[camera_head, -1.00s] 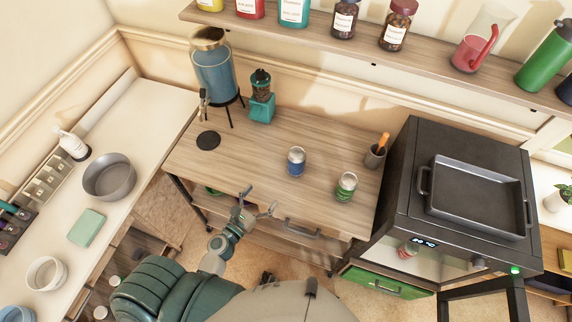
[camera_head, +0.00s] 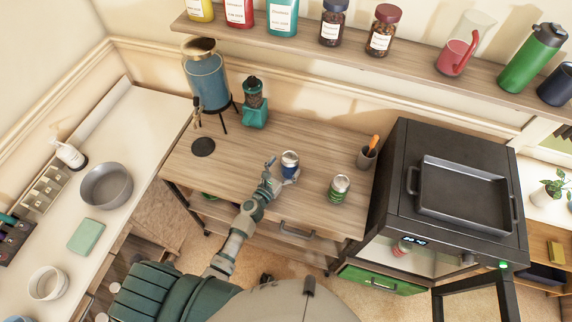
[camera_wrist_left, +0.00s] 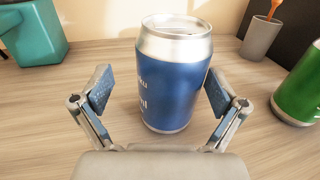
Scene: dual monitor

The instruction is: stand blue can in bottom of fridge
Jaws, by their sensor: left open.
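The blue can (camera_head: 289,164) stands upright on the wooden cabinet top, and it also fills the middle of the left wrist view (camera_wrist_left: 172,85). My left gripper (camera_head: 282,172) is at the can's near side. Its two fingers (camera_wrist_left: 160,90) are open, one to each side of the can, with gaps visible between pads and can. The fridge (camera_head: 400,250) appears to be the dark unit at the right, with a glass front and a small lit display; a red-and-white item shows behind the glass. My right gripper is not in view.
A green can (camera_head: 338,188) stands right of the blue can. A grey cup (camera_head: 367,158) with an orange-handled tool is behind it. A teal grinder (camera_head: 254,112) and a blue dispenser (camera_head: 207,80) stand at the back left. A dark tray (camera_head: 463,196) sits on the fridge.

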